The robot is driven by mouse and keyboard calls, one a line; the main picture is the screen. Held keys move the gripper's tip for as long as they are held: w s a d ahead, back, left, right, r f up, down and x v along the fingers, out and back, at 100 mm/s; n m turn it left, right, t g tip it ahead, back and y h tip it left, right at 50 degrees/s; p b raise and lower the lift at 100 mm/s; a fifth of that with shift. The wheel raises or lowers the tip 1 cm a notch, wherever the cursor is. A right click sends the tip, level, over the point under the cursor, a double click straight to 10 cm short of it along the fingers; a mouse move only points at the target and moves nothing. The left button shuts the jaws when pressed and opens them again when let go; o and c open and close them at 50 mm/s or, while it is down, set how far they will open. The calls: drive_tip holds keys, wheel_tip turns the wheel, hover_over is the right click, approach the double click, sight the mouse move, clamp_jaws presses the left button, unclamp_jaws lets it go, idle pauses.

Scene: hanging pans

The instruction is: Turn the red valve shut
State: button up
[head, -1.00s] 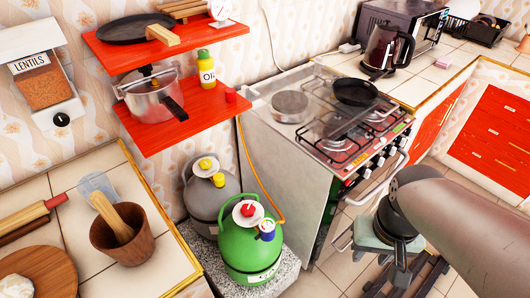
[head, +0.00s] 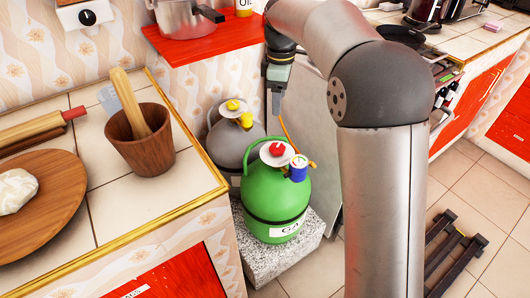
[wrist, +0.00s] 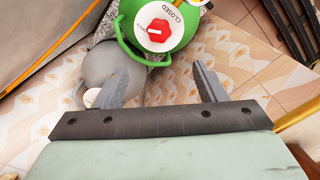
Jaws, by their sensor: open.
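The red valve (head: 277,149) is a small knob on a white disc on top of the green gas cylinder (head: 275,200). In the wrist view the red knob (wrist: 158,28) has a white mark, and the disc beside it reads "CLOSED". My gripper (head: 277,103) points down above the valve, apart from it. In the wrist view its two fingers (wrist: 160,74) are spread with nothing between them, and the knob lies beyond the fingertips. A blue regulator (head: 298,169) with an orange hose is at the cylinder's right side.
A grey cylinder (head: 232,146) with yellow caps stands close behind the green one. The green cylinder stands on a speckled stone block (head: 258,262). A tiled counter (head: 180,195) with a wooden mortar (head: 140,145) is on the left. A red shelf (head: 200,50) is behind.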

sight(277, 147)
wheel_tip(277, 147, down, 17)
drive_tip(key=b, duration=0.3)
drive_tip(key=shift+d, duration=0.1)
drive_tip(key=c, duration=1)
